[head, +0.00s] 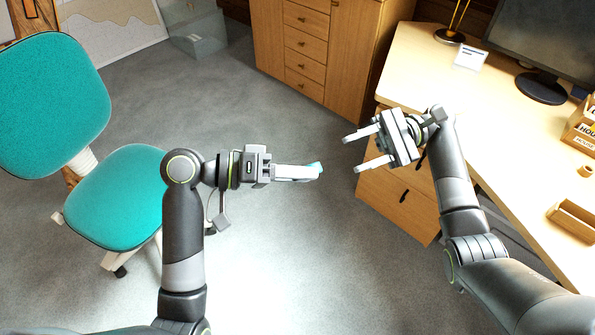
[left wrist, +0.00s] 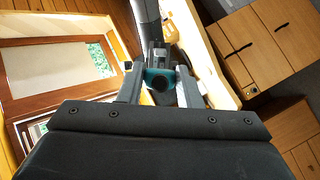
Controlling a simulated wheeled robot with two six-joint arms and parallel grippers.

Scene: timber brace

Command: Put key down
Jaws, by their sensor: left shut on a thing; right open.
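The key is a small teal piece (head: 317,167) at the fingertips of my left gripper (head: 310,172) in the head view. My left gripper is shut on it and holds it in the air over the grey floor. In the left wrist view, the teal key (left wrist: 153,73) sits between the two fingers of my left gripper (left wrist: 160,86), with a dark round part at its middle. Most of the key is hidden by the fingers. My right gripper (head: 352,154) is open and empty, its fingers pointing left, beside the desk's front edge.
A pale wooden desk (head: 480,125) runs along the right, with a monitor, a small card (head: 470,56) and a small wooden tray (head: 573,217) on it. Drawers (head: 395,203) stand under it. A teal chair (head: 115,200) is at left. A wooden cabinet (head: 340,60) stands behind.

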